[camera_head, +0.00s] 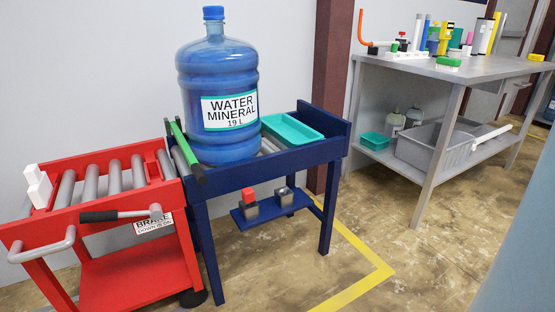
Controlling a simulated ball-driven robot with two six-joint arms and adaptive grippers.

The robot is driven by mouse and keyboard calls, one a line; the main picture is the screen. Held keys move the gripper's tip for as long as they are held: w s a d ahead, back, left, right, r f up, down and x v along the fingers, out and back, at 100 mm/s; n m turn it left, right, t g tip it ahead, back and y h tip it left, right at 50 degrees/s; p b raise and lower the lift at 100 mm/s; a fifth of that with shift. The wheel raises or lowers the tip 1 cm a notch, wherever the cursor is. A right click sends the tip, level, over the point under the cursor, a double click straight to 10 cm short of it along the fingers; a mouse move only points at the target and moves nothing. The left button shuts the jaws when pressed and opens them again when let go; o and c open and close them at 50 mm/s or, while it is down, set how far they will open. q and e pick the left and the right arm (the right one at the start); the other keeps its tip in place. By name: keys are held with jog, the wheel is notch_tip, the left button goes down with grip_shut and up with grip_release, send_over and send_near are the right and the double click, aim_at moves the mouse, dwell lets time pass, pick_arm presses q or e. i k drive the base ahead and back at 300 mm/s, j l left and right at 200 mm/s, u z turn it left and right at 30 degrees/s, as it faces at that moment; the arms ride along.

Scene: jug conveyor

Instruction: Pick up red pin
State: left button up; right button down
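The red pin (249,194) shows as a small red block. It stands upright in or on a grey holder (251,210) on the low blue shelf (266,212) of the blue roller table (205,220). Its lower part is hidden, so I cannot tell how deep it sits. A second grey holder (284,196) stands to its right, with no red piece on it. Neither of my grippers is in view.
A large blue water jug (218,90) and a teal tray (290,129) sit on the blue table. A green bar (187,150) crosses its left end. A red roller cart (140,275) stands close at left. Floor at right is clear before a grey workbench (450,68).

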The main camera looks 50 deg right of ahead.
aim_at(248, 194)
jog(key=z, duration=0.45)
jog(key=l+z, duration=0.15)
jog(key=z, duration=0.25)
jog(key=l+z, duration=0.1)
jog(key=z, duration=0.35)
jog(key=i+l+u, duration=0.1)
jog(key=l, duration=0.25)
jog(key=i+l+u, duration=0.1)
jog(key=i+l, duration=0.35)
jog(key=l, duration=0.25)
jog(key=i+l+u, duration=0.15)
jog(key=l, duration=0.2)
jog(key=i+l+u, duration=0.1)
jog(key=l, duration=0.3)
jog(key=i, duration=0.05)
